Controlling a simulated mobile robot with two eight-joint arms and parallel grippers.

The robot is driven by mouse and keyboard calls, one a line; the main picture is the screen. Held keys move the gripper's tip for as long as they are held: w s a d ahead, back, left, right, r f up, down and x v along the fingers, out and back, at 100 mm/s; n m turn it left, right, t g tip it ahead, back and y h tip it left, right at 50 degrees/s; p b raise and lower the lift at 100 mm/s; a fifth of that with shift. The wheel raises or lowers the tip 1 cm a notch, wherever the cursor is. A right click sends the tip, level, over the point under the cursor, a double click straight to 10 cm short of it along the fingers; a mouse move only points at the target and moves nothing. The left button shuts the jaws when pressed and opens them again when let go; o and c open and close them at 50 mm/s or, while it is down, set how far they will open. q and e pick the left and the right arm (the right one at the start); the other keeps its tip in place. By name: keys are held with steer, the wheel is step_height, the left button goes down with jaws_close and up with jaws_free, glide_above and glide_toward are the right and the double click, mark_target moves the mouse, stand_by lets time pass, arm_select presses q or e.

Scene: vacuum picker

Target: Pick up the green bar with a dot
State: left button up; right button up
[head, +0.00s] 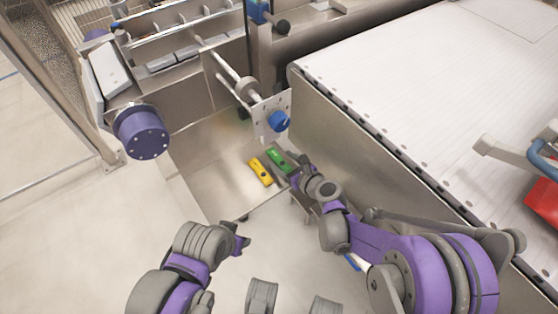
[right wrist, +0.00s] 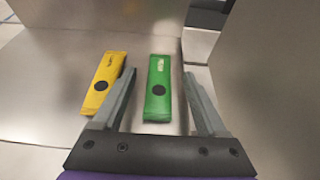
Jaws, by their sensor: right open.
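A green bar (head: 279,160) with a dark dot lies on a metal tray (head: 210,165) in the head view. In the right wrist view the green bar (right wrist: 159,88) lies lengthwise between the two fingers of my right gripper (right wrist: 160,95), which is open and not closed on it. In the head view my right gripper (head: 297,174) is at the near end of the green bar. My left gripper (head: 240,240) is in front of the tray, away from the bars; its jaw state is unclear.
A yellow bar (head: 261,171) with a dark dot lies just left of the green one; in the right wrist view the yellow bar (right wrist: 104,82) is outside the left finger. A metal side wall (head: 340,130) of the conveyor (head: 420,80) rises right of the tray. The tray's left part is clear.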

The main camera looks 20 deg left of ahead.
steer(key=shift+x, duration=0.8)
jaws_close()
